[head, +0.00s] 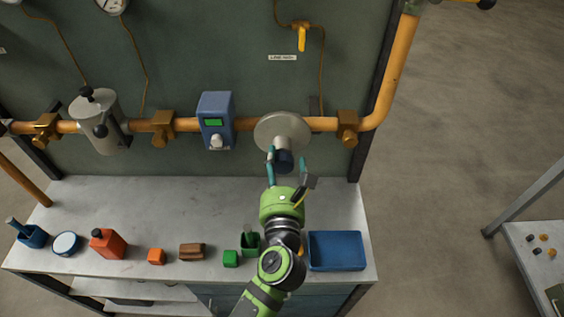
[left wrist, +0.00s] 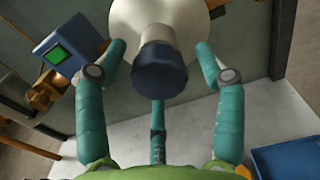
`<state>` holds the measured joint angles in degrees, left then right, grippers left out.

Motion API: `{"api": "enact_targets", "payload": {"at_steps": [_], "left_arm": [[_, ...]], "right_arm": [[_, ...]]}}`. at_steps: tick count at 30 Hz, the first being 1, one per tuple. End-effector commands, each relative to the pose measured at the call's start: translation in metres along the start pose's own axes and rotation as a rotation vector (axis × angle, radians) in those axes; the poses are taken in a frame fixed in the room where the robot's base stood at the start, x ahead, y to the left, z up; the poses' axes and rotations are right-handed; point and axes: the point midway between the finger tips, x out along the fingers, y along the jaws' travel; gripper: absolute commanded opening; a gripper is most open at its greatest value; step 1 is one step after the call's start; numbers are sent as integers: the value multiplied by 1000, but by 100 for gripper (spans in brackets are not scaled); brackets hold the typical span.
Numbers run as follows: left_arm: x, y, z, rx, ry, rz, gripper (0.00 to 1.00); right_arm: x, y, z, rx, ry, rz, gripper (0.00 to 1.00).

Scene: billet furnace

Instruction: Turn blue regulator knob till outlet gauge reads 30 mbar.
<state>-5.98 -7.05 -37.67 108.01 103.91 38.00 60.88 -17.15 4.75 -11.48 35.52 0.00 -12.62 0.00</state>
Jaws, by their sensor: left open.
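The dark blue regulator knob (head: 285,160) points out from the round grey regulator body (head: 282,131) on the orange pipe. It shows large in the left wrist view (left wrist: 160,72). My left gripper (head: 287,168) is open at the knob. In the left wrist view its teal fingers stand left, right and below the knob, with gaps visible at the sides. A round white gauge (head: 112,4) is cut off by the top edge, and its reading is not legible. I cannot tell whether it is the outlet gauge. My right gripper is not in view.
A blue meter box (head: 216,120) with a green display sits left of the regulator. A yellow-handled valve (head: 302,38) hangs above it. The bench (head: 150,205) below carries a blue tray (head: 336,250), a red bottle (head: 107,243), small blocks and cups.

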Motion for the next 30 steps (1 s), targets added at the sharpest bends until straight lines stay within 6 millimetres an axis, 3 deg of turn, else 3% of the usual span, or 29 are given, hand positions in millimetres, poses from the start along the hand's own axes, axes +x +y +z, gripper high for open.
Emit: {"api": "enact_targets", "payload": {"at_steps": [5, 8, 9, 10, 30], "left_arm": [[0, 0, 0, 0, 0, 0, 70], [0, 0, 0, 0, 0, 0, 34], [0, 0, 0, 0, 0, 0, 18], [0, 0, 0, 0, 0, 0, 13], [0, 0, -2, 20, 3, 0, 13]], "right_arm": [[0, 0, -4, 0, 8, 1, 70], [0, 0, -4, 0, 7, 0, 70], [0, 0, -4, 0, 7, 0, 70], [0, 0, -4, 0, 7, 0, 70], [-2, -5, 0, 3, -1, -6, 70]]}}
